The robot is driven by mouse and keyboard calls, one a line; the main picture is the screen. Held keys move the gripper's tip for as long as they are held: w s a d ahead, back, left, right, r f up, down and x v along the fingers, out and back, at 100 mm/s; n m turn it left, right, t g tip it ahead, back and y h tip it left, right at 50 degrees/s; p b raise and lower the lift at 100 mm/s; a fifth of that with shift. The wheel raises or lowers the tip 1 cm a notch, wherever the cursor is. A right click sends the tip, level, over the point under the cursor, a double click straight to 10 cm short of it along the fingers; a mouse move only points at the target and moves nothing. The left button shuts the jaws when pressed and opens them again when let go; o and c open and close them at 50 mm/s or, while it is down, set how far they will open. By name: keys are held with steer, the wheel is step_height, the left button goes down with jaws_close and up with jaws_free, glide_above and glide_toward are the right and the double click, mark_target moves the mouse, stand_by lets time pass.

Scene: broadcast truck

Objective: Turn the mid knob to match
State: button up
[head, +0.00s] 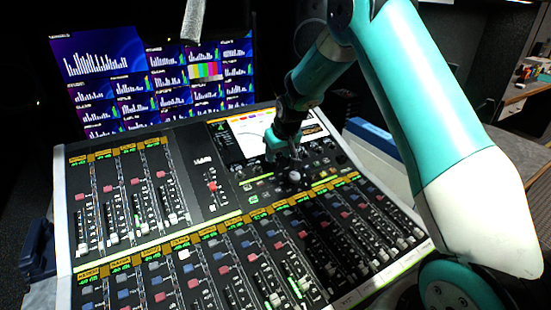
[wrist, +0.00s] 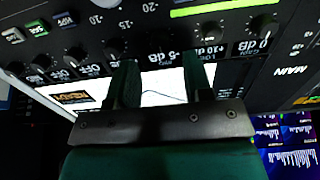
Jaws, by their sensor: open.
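My gripper (head: 287,157) hangs over the upper right part of the mixing console, just below its built-in screen. In the wrist view the two dark green fingers of my gripper (wrist: 160,72) are apart, with nothing seen held between them. A row of small black knobs runs past the fingertips. The label reading -5 dB (wrist: 159,58) lies between the fingers; the knob with it is dark and hard to make out, and I cannot read a MID label. The knob labelled LOW, +10 (wrist: 208,33), and the GAIN knob, 0 dB (wrist: 262,26), are to the right. The screen (head: 238,140) shows a pale page; in the wrist view a curve shows between the fingers.
The console (head: 190,150) carries rows of faders and coloured buttons beneath my arm. A wall of monitors (head: 150,75) stands behind it. A grey rod-like thing (head: 194,20) hangs at the top. A desk with small items (head: 530,80) is at the far right.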

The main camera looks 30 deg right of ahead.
mark_target(276, 162)
steer(key=shift+x, duration=2)
jaws_close()
steer(key=m+b, duration=0.1)
steer(key=m, duration=0.4)
steer(key=shift+m, duration=0.3)
steer(key=m+b, duration=0.1)
steer(key=m, duration=0.5)
steer(key=shift+d, duration=0.1)
